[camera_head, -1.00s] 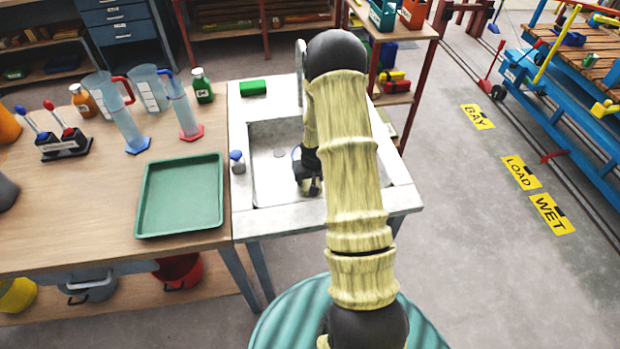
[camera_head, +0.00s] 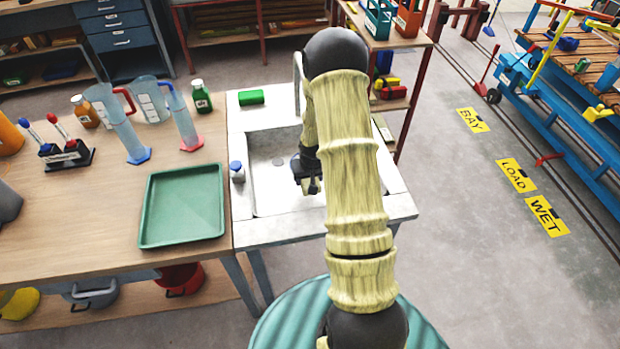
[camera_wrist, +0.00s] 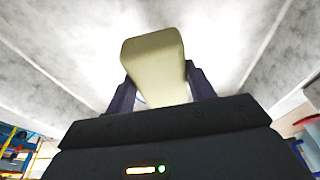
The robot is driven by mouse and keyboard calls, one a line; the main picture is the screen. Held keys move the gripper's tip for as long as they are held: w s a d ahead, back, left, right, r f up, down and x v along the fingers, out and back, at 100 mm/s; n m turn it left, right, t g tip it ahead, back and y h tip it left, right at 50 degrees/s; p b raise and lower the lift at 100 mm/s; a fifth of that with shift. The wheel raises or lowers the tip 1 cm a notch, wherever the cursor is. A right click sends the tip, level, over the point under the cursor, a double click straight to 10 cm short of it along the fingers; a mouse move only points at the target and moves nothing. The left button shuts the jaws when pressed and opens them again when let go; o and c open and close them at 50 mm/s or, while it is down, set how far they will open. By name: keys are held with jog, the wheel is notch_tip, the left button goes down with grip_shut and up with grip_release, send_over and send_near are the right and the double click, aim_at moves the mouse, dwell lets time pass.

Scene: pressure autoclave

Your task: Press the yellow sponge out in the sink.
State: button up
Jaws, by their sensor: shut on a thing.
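The yellow sponge (camera_wrist: 156,68) shows in the wrist view as a pale yellow block between the two dark fingers of my gripper (camera_wrist: 160,92). My gripper is shut on it. In the head view my gripper (camera_head: 311,186) is over the basin of the sink (camera_head: 268,205), towards its right part. The sponge is hidden in the head view, behind my gripper and arm. I cannot tell whether the sponge touches the basin floor.
A green block (camera_head: 251,97) lies on the sink's back ledge, beside the tap (camera_head: 298,80). A small blue-capped bottle (camera_head: 237,172) stands at the basin's left edge. A green tray (camera_head: 182,205) lies on the bench to the left. The left part of the basin is clear.

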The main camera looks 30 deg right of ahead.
jog(key=shift+w+a+r+p, duration=0.15)
jog(key=shift+r+p, duration=0.45)
jog(key=shift+r, duration=0.65)
jog(key=shift+f, duration=0.2)
notch_tip(320, 180, down, 3)
jog(key=shift+f+b, duration=0.15)
jog(key=shift+b, duration=1.1)
jog(key=shift+f+b, duration=0.85)
jog(key=shift+f, duration=0.35)
jog(key=shift+f+b, duration=0.35)
jog(key=shift+f, duration=0.2)
